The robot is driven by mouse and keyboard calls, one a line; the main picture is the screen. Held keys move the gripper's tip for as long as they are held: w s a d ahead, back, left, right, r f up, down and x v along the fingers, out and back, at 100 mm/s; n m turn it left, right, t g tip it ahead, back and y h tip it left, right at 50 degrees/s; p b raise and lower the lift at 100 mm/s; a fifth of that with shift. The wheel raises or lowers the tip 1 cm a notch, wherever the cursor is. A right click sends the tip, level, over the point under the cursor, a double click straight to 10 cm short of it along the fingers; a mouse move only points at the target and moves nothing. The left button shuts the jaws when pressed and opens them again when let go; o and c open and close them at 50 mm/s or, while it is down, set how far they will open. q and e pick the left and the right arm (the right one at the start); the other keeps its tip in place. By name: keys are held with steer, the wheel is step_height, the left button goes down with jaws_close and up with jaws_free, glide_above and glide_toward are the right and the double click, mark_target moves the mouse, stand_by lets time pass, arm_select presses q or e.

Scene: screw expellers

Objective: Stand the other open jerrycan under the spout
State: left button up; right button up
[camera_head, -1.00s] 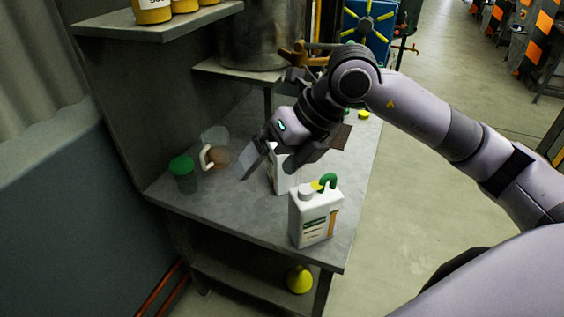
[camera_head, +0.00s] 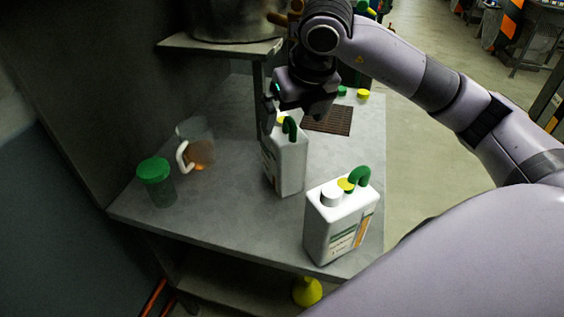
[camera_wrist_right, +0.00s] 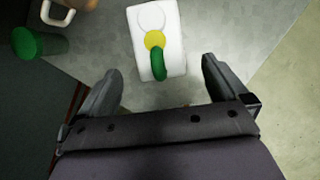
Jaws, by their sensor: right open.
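Two white jerrycans with yellow and green tops stand upright on the grey table. The nearer jerrycan (camera_head: 340,225) has a white cap at the table's front right. The farther jerrycan (camera_head: 287,165) is behind it to the left, its top partly hidden by my right gripper (camera_head: 295,108). My right gripper is open above the farther jerrycan. In the right wrist view that jerrycan (camera_wrist_right: 157,45) lies ahead, between the lines of the spread fingers (camera_wrist_right: 160,90), not gripped. The brass spout (camera_head: 281,18) below the metal vessel is mostly hidden by my arm. My left gripper is out of view.
A clear jug (camera_head: 198,142) with a white handle and a green-lidded jar (camera_head: 158,180) stand at the left. A brown slatted mat (camera_head: 332,120) lies behind, beside loose yellow (camera_head: 363,94) and green caps. A shelf (camera_head: 215,47) overhangs the back left.

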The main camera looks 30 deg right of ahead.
mark_target(288, 132)
steer(key=x, duration=0.6)
steer(key=shift+w+f, duration=0.1)
steer(key=shift+f, duration=0.2)
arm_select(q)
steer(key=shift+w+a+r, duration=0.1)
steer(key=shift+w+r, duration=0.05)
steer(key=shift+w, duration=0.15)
arm_select(e)
steer(key=shift+r, duration=0.1)
steer(key=c, duration=1.9)
steer(key=shift+o, duration=0.2)
